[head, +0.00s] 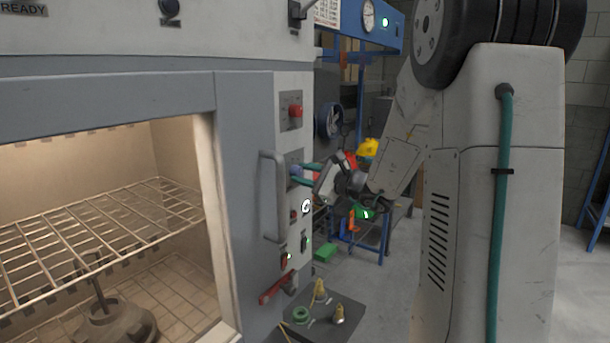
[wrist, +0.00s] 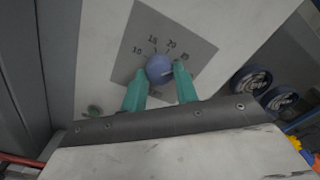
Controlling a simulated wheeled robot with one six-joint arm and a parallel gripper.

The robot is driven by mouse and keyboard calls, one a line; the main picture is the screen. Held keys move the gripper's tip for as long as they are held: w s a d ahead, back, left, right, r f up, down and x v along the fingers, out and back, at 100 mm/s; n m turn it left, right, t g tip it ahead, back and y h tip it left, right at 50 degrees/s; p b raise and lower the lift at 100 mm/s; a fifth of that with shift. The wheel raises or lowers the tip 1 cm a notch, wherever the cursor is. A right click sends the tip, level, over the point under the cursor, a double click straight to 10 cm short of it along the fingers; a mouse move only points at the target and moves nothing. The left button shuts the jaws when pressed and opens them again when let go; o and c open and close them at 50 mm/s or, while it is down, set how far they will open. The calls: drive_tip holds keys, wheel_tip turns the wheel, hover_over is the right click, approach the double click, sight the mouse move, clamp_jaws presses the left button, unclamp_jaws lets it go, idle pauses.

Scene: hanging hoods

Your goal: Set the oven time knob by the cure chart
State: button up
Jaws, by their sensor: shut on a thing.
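The blue time knob (wrist: 159,69) sits on a grey dial plate (wrist: 190,38) with printed numbers that look like 10, 15, 20 and 25 over its top. My gripper (wrist: 160,76) is shut on the knob, one green finger on each side. I cannot tell which number the knob points to. In the head view, my gripper (head: 304,171) reaches the oven's (head: 245,180) right-hand panel from the right, and the knob (head: 295,170) shows only partly. A printed sheet (head: 327,12), possibly the cure chart, is cut off at the top; its text is unreadable.
A red knob (head: 295,111) is above the time knob. A vertical handle (head: 268,195) stands out left of the panel. Lit switches (head: 286,258) and a red lever (head: 276,288) are below. A dark stand (head: 340,317) holds small parts.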

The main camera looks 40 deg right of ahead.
drive_tip(key=o, duration=1)
drive_tip(key=shift+c, duration=0.2)
drive_tip(key=shift+s, duration=0.1)
drive_tip(key=v, duration=0.7)
drive_tip(key=shift+s+d, duration=0.2)
drive_tip(key=shift+s, duration=0.1)
